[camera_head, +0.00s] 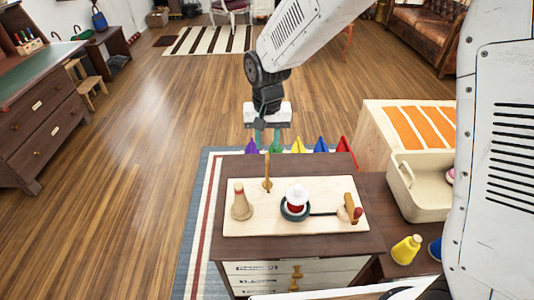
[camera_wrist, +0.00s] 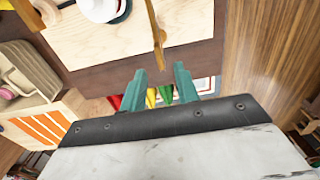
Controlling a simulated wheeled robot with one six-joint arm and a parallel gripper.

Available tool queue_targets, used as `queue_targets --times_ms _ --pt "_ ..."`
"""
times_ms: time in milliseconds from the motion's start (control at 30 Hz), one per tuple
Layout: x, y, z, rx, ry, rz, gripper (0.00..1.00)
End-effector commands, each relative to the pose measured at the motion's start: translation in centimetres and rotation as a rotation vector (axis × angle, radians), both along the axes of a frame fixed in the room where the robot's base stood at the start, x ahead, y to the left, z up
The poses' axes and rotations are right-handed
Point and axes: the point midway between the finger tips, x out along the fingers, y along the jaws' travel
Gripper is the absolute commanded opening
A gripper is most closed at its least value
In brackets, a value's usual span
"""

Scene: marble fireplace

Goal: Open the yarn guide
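A wooden winder board (camera_head: 245,222) lies on the dark cabinet. A thin upright wooden piece, which looks like the yarn guide (camera_head: 267,180), stands at the board's back edge. It also shows in the wrist view as a wooden stick (camera_wrist: 155,25) with its end near the gap between my fingertips. A white and red spool on a dark round base (camera_head: 295,203) stands in front of it. My gripper (camera_head: 268,137) is above and behind the guide, with its teal fingers apart and empty. It also shows in the wrist view (camera_wrist: 161,70). I cannot tell whether it touches the guide.
A wooden cone (camera_head: 241,203) stands at the board's left and a crank with a red knob (camera_head: 354,210) at its right. A cream bin (camera_head: 425,200) and yellow bottle (camera_head: 406,250) are at right.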

Motion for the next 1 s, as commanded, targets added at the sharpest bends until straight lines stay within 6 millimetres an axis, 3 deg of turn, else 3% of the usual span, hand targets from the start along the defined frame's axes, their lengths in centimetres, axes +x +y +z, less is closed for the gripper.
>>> queue_targets --times_ms 100,300,667,800,1000 --pt "-0.1 -0.1 -2.2 -0.002 0.004 0.0 0.31" --pt "-0.1 -0.1 -4.7 -0.001 0.003 0.0 0.31" --pt "0.0 -0.1 -5.4 0.0 0.0 0.0 0.31" --pt "0.0 -0.1 -5.4 0.0 0.0 0.0 0.0" --pt "0.0 0.0 -5.3 0.0 0.0 0.003 0.0"
